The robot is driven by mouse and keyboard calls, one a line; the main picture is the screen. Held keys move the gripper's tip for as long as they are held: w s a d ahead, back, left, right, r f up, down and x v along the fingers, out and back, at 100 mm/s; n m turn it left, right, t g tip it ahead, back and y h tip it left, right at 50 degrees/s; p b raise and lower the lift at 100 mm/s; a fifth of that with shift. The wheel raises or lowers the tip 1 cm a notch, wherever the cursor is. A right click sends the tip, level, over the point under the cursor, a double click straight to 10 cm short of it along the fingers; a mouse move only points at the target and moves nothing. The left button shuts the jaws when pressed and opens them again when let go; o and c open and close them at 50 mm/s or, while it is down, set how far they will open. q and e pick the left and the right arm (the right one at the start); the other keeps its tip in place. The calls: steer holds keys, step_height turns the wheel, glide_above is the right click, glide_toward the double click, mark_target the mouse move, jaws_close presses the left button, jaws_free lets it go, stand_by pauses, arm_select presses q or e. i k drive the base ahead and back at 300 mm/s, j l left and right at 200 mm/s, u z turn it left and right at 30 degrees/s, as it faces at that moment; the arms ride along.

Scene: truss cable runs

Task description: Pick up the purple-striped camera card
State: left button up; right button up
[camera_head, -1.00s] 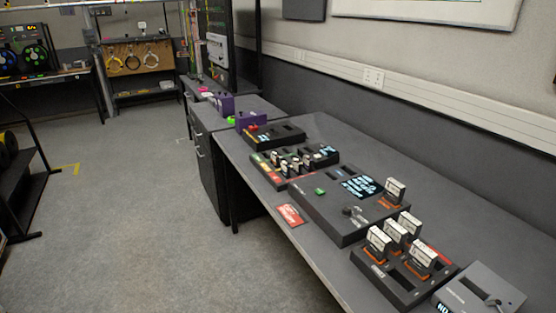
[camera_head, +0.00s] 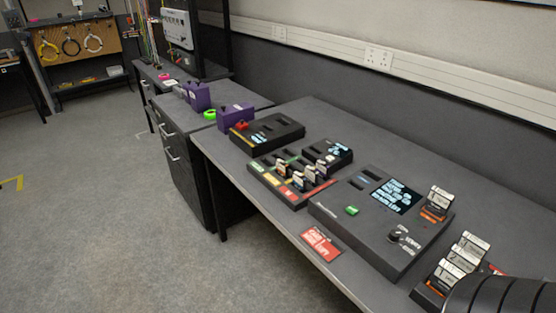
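Several small dark cards with pale labels stand upright in a black sorting tray (camera_head: 262,180) with red, yellow and green marks, in the middle of the desk. They are too small for me to tell which one carries a purple stripe. Larger white cards with orange bases stand further right, one in the slot of a black console (camera_head: 370,250) and others in a holder (camera_head: 424,293) at the lower right. A dark rounded part, likely of my arm, covers part of that holder. Neither of my grippers shows.
The desk (camera_head: 480,215) is clear behind the console. A red printed card (camera_head: 320,244) lies at its front edge. A black box (camera_head: 266,133), a smaller black unit with a screen (camera_head: 328,151) and purple boxes (camera_head: 236,117) stand farther back. Open floor lies to the left.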

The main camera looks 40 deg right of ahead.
mark_target(324, 169)
steer(key=i+z, duration=0.2)
steer(key=i, duration=0.2)
steer(key=i+j+z, duration=0.2)
steer(key=i, duration=0.15)
steer(key=i+j+z, duration=0.35)
steer(key=i+z, duration=0.25)
steer(key=i+j+z, duration=0.1)
steer(key=z, duration=0.25)
steer(key=i+j+z, duration=0.2)
steer(key=z, duration=0.15)
steer(key=i+j+z, duration=0.15)
steer(key=j+z, duration=0.2)
steer(key=i+j+z, duration=0.1)
steer(key=j+z, duration=0.25)
steer(key=j, duration=0.15)
